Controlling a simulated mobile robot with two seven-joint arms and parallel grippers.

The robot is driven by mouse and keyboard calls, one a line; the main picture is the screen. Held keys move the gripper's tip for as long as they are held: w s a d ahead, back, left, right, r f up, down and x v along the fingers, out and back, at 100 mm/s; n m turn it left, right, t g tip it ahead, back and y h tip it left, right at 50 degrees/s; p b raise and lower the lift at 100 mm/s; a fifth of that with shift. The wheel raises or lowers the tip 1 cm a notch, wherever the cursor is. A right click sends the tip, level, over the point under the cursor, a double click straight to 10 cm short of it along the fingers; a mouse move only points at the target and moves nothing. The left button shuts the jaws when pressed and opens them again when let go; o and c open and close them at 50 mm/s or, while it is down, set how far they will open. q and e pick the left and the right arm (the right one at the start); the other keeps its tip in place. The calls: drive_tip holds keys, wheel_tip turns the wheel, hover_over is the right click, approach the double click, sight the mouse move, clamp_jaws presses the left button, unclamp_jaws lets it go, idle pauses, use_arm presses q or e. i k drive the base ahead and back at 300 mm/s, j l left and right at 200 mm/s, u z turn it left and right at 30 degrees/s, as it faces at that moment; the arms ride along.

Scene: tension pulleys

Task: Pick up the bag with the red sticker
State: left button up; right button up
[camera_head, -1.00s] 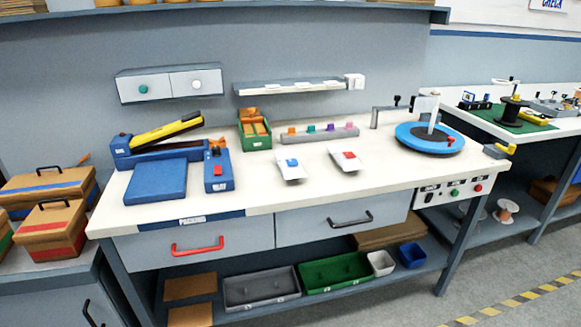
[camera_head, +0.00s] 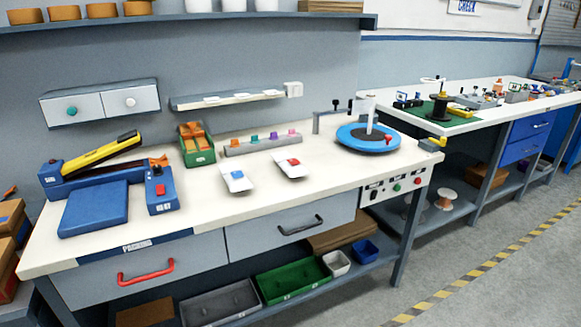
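The bag with the red sticker (camera_head: 291,170) is a small white packet lying flat on the white workbench top (camera_head: 215,205), near its middle. A similar white bag with a blue sticker (camera_head: 236,179) lies just to its left, apart from it. Neither of my grippers shows in the head view, and nothing touches either bag.
A blue sealing machine with a yellow arm (camera_head: 95,165) stands at the bench's left. A green bin (camera_head: 197,150), a rack of coloured pegs (camera_head: 262,143) and a blue turntable (camera_head: 367,138) line the back. The bench front around the bags is clear; grey floor (camera_head: 480,270) lies right.

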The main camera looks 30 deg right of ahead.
sight(292, 167)
drive_tip(key=i+l, duration=0.1)
drive_tip(key=l, duration=0.35)
drive_tip(key=i+l+z, duration=0.15)
drive_tip(key=l, duration=0.25)
drive_tip(key=i+l, duration=0.1)
drive_tip(key=l, duration=0.35)
drive_tip(key=i+l+z, duration=0.1)
drive_tip(key=l, duration=0.3)
drive_tip(key=i+l+z, duration=0.1)
drive_tip(key=l, duration=0.35)
drive_tip(key=i+l, duration=0.3)
drive_tip(key=k+l+z, duration=0.05)
drive_tip(key=l, duration=0.05)
